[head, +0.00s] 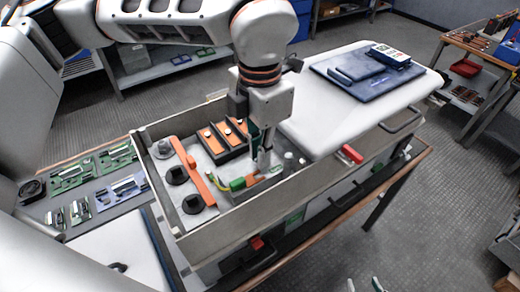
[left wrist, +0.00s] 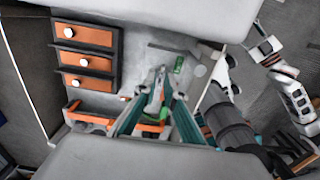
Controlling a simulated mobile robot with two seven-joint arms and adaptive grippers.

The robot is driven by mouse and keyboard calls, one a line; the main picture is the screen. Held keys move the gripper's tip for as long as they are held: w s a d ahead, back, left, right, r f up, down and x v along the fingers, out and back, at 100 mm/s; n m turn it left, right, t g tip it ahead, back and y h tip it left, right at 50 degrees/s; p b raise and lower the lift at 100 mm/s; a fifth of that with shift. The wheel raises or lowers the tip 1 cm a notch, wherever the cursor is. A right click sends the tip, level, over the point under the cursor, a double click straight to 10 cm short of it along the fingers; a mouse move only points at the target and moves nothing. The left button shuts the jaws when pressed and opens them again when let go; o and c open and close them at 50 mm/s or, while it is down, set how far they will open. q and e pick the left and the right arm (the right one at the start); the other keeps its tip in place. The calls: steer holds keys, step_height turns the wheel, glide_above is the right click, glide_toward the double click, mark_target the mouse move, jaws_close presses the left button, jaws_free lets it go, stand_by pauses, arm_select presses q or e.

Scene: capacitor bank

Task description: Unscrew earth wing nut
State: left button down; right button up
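My left gripper (head: 262,166) reaches down into the open tray of the capacitor bank (head: 240,232). A green block (head: 237,184) with a yellow-green wire (head: 222,184) lies just left of the fingertips in the head view. My right gripper (head: 365,286) shows only as two separated fingertips at the bottom edge, with nothing visible between them.
An orange bar (head: 193,170) and black round terminals stand left in the tray. Orange-topped capacitors (head: 223,134) sit behind. The tray's raised walls surround my left gripper.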

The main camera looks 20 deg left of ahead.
arm_select(q)
steer(key=shift+w+m+b, duration=0.1)
steer(key=shift+m+b, duration=0.3)
steer(key=shift+m, duration=0.5)
steer(key=c, duration=2.2)
jaws_free()
steer(key=shift+r, duration=0.1)
step_height(320, 180, up, 12)
steer(key=shift+f, duration=0.1)
